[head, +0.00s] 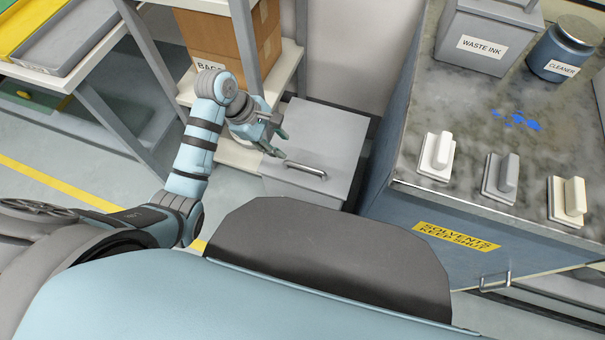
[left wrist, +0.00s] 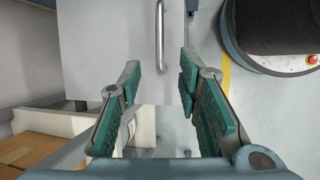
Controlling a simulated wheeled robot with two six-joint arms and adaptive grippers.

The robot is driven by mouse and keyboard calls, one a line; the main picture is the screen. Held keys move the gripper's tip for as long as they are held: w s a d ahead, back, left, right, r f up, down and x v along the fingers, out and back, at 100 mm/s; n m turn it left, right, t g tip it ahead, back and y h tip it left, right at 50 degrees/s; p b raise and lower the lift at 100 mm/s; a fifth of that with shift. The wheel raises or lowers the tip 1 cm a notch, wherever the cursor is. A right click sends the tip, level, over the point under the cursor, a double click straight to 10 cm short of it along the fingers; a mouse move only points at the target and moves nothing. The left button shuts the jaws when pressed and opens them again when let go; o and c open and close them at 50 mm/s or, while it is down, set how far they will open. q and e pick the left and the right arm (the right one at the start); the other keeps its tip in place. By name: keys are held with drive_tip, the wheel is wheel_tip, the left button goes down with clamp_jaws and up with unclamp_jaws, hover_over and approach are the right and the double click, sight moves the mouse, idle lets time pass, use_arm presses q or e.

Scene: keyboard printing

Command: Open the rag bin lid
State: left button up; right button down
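The rag bin is a grey box on the floor between the shelf and the bench; its front (head: 285,188) is partly hidden by my own body. Its flat grey lid (head: 325,135) looks shut and has a metal bar handle (head: 306,171) near the front edge. The lid (left wrist: 110,45) and the handle (left wrist: 160,38) also show in the left wrist view. My left gripper (head: 281,145) is open and empty above the left part of the lid, apart from the handle. In the left wrist view the handle lies beyond the gap between the open fingers (left wrist: 160,78). My right gripper is not in view.
A shelf (head: 285,72) with a cardboard box (head: 205,40) stands left of the bin. On the right, a bench (head: 400,188) carries a waste ink container (head: 480,45), a cleaner can (head: 562,52) and several handled blocks (head: 437,152). Its side stands close to the bin.

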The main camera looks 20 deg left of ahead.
sight(305, 167)
use_arm(q)
drive_tip(key=b+x, duration=0.6)
drive_tip(key=x, duration=0.7)
drive_tip(key=shift+d+f, duration=0.2)
drive_tip(key=shift+f, duration=0.05)
clamp_jaws()
